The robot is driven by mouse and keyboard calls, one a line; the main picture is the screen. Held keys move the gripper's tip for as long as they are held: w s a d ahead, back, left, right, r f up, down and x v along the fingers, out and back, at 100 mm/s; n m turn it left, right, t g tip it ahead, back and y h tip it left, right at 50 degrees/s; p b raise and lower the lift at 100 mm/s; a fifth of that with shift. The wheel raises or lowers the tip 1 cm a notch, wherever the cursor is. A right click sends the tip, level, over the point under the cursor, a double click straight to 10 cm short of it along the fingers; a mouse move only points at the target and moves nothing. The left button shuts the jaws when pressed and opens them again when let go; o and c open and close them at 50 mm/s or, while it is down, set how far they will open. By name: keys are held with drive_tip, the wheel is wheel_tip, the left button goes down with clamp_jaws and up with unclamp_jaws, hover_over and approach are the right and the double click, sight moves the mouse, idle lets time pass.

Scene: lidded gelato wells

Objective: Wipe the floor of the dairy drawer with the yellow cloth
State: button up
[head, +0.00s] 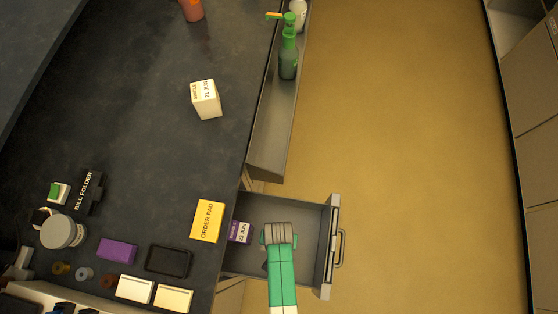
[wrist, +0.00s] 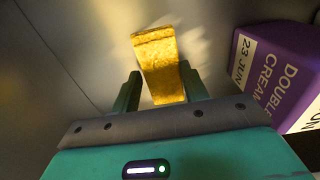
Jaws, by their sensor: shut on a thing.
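The drawer (head: 310,210) stands pulled out from the counter in the head view, its grey floor partly hidden by my arm. My gripper (head: 278,234) is inside the drawer's outline; in the wrist view its fingers (wrist: 161,92) are shut on the yellow cloth (wrist: 158,60). The cloth stands up between the fingers and reaches toward the grey drawer surface (wrist: 75,50); I cannot tell if it touches. The cloth is hidden in the head view. A purple double cream carton (head: 239,232) is in the drawer, left of my gripper; it shows at right in the wrist view (wrist: 275,70).
A yellow order pad box (head: 208,220) sits on the dark counter beside the drawer. A grey trough (head: 270,125) with a green spray bottle (head: 288,60) runs along the counter's edge. A white dated carton (head: 206,99) stands on the counter. The tan floor (head: 420,160) is clear.

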drive_tip(key=shift+s+a, duration=0.15)
drive_tip(key=shift+s, duration=0.45)
drive_tip(key=shift+w+d+f+b, duration=0.15)
drive_tip(key=shift+w+b, duration=0.15)
drive_tip(key=shift+w, duration=0.3)
drive_tip(key=shift+w+d+f+b, duration=0.1)
drive_tip(key=shift+w+b, duration=0.2)
drive_tip(key=shift+w, duration=0.3)
drive_tip(key=shift+s+r, duration=0.1)
drive_tip(key=shift+s, duration=0.05)
drive_tip(key=shift+s+a+r+p, duration=0.1)
drive_tip(key=shift+s+r+p, duration=0.1)
drive_tip(key=shift+s+p, duration=0.45)
drive_tip(key=shift+s+a+f, duration=0.1)
drive_tip(key=shift+s+a, duration=0.05)
drive_tip(key=shift+s, duration=0.25)
drive_tip(key=shift+w+d, duration=0.2)
drive_tip(key=shift+w, duration=0.45)
drive_tip(key=shift+w+d, duration=0.15)
drive_tip(key=shift+w, duration=0.5)
drive_tip(key=shift+s, duration=0.1)
